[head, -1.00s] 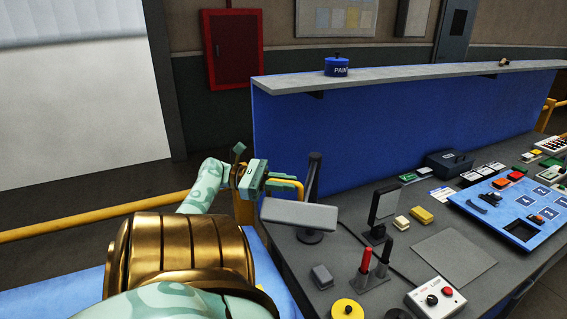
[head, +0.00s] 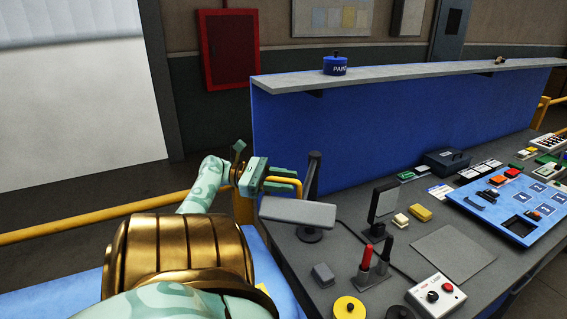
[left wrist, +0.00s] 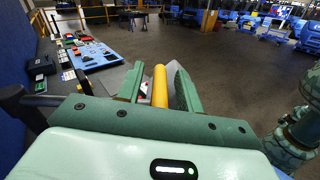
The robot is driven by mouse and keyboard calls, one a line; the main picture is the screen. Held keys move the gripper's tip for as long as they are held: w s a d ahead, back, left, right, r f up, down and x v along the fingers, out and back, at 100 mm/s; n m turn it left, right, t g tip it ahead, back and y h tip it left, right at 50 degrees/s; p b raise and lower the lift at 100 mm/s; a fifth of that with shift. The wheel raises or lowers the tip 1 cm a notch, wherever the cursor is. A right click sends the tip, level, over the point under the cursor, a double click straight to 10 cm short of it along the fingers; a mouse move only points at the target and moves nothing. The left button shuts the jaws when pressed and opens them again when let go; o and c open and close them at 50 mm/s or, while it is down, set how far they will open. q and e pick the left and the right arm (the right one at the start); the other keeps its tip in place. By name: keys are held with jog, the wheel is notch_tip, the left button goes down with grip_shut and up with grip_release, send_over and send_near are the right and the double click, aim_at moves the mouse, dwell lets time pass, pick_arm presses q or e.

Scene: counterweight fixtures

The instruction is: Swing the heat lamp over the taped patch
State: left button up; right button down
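The heat lamp stands at the near left of the bench, with a dark upright post, a flat grey lamp head (head: 297,212) and a yellow handle (head: 287,181). My left gripper (head: 280,180) is at the handle, behind the lamp head. In the left wrist view the yellow handle (left wrist: 160,86) runs between the two green fingers of the left gripper (left wrist: 158,88), with gaps visible on both sides. The gripper looks open around it. A flat grey square (head: 453,252) lies on the bench to the right; I cannot make out tape on it. My right gripper is not in view.
A blue panel (head: 517,205) lies farther right. A blue wall (head: 400,120) closes the back.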

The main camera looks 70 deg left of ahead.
pick_arm(q)
jog(key=shift+r, duration=0.3)
notch_tip(320, 180, up, 3)
jog(key=shift+d+f, duration=0.1)
jog(key=shift+d, duration=0.05)
jog(key=s+d+r, duration=0.2)
jog(key=d+r, duration=0.2)
jog(key=d, duration=0.2)
jog(key=s+d+r, duration=0.3)
jog(key=d+r, duration=0.2)
jog(key=d, duration=0.1)
jog(key=shift+s+d+r, duration=0.25)
jog(key=shift+d+r, duration=0.05)
